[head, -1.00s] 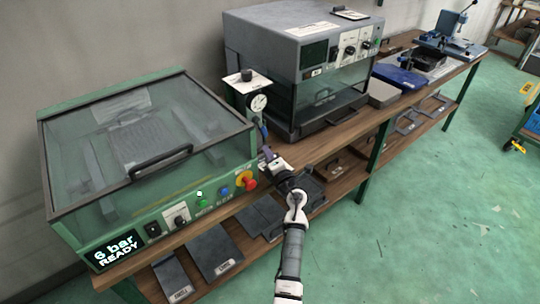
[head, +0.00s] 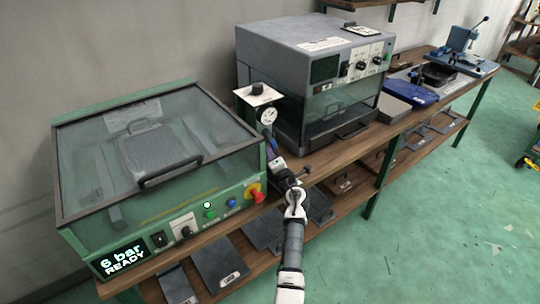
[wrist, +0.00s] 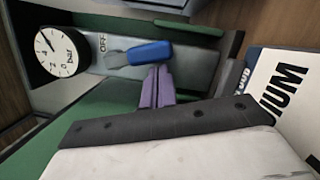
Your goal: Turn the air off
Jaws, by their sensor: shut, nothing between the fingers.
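The air valve's blue lever (wrist: 150,53) shows in the wrist view on a grey metal bracket beside the printed word OFF (wrist: 103,43). The lever lies roughly crosswise, with its grey stem toward that word. A round white pressure gauge marked "bar" (wrist: 61,52) is to its left; the gauge also shows in the head view (head: 267,117). My gripper (wrist: 156,80) is shut and empty, its purple fingertips close by the lever's lower side; I cannot tell whether they touch it. In the head view my gripper (head: 271,146) is just below the gauge, between the two machines.
The green press with a clear lid (head: 150,215) stands left; its display (head: 123,257) reads "6 bar READY". A red knob (head: 257,196) sits on its front corner near my arm. A grey oven-like machine (head: 300,60) stands close on the right. The floor in front is clear.

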